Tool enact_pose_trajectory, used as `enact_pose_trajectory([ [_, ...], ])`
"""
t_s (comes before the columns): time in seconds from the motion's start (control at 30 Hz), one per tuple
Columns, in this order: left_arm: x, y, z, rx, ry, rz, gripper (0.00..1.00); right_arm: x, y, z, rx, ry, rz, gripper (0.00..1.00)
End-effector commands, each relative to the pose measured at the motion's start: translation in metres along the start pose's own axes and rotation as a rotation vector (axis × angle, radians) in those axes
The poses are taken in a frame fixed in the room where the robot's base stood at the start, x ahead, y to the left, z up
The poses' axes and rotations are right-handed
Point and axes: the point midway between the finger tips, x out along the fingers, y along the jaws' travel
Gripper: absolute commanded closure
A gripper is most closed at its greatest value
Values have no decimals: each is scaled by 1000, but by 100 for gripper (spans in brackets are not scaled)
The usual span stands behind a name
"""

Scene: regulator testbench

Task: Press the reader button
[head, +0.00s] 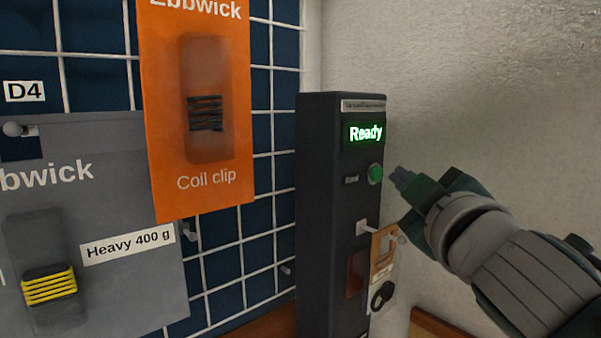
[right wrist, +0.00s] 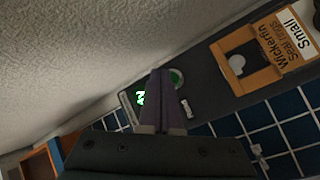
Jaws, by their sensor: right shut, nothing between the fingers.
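The reader (head: 338,215) is a tall dark box with a lit green "Ready" display (head: 365,133). Its round green button (head: 376,173) sits below the display on the front face. My right gripper (head: 398,175) is shut and empty, with its fingertips just right of the button in the head view. I cannot tell whether they touch it. In the right wrist view the shut fingers (right wrist: 162,88) point at the reader, and the green button (right wrist: 177,78) shows partly behind them. My left gripper is not in view.
A small orange-and-white package (head: 383,258) hangs on the reader's front below the button; it also shows in the right wrist view (right wrist: 290,42). A blue gridded wall with an orange "Coil clip" card (head: 160,130) and a grey "Heavy 400 g" card (head: 120,285) stands left. A pale wall (head: 480,80) is at right.

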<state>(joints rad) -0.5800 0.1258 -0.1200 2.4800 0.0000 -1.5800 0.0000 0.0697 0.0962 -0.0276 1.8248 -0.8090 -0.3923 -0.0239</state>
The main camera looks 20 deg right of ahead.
Motion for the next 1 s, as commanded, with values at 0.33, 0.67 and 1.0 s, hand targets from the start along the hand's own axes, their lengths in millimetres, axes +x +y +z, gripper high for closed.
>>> enact_pose_trajectory([
  [0.33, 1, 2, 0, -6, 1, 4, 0, 2, -1, -1, 1, 0, 0, 100],
  [0.67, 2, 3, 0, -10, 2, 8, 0, 7, -4, -4, 0, 0, 0, 100],
  [1.0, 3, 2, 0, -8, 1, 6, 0, 8, -4, -4, 0, 0, 0, 100],
])
